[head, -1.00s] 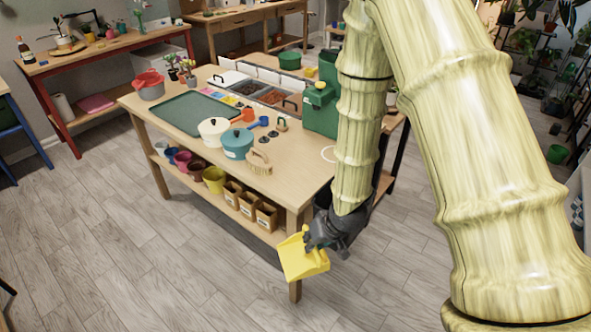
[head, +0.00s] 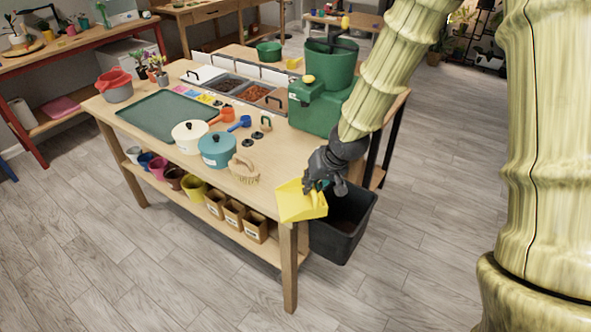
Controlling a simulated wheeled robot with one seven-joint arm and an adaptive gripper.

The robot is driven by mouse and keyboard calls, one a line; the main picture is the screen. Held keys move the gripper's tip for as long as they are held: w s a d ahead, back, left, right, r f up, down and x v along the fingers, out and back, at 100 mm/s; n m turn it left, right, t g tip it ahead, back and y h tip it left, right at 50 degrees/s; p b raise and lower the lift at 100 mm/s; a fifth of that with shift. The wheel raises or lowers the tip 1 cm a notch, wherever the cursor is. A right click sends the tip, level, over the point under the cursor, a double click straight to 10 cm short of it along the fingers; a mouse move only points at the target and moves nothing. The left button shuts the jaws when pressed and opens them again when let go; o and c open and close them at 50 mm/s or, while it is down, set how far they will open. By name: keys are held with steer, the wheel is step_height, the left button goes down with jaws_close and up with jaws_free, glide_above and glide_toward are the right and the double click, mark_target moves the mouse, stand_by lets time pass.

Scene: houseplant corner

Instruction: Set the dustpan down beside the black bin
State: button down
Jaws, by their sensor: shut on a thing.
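My gripper (head: 322,184) is shut on the yellow dustpan (head: 300,203), near its handle. The dustpan's pan hangs to the lower left of the gripper, in front of the wooden table's near right corner in the picture. The black bin (head: 341,225) stands against the right end of the table. My gripper and the dustpan hide part of the bin's left side and rim. Whether the dustpan touches the table corner cannot be told from this view.
The wooden table (head: 270,205) carries a hand brush (head: 243,169), a blue pot (head: 216,150), a white pot (head: 190,134) and a green machine (head: 321,105) at its right end. The grey floor (head: 420,240) right of the bin is clear.

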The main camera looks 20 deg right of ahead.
steer(key=shift+w+d+f+p, duration=0.25)
steer(key=shift+w+f+p, duration=0.6)
steer(key=shift+w, duration=1.35)
steer(key=shift+w+d+f+p, duration=0.2)
steer(key=shift+w+f+p, duration=0.6)
steer(key=shift+w, duration=1.35)
steer(key=shift+w+d+f+p, duration=0.25)
steer(key=shift+w+f+p, duration=0.6)
steer(key=shift+w, duration=1.35)
steer(key=c, duration=1.5)
jaws_free()
steer(key=shift+c, duration=0.2)
steer(key=shift+o, duration=0.4)
steer(key=shift+r, duration=0.1)
steer(key=b+v, duration=0.2)
steer(key=v, duration=1)
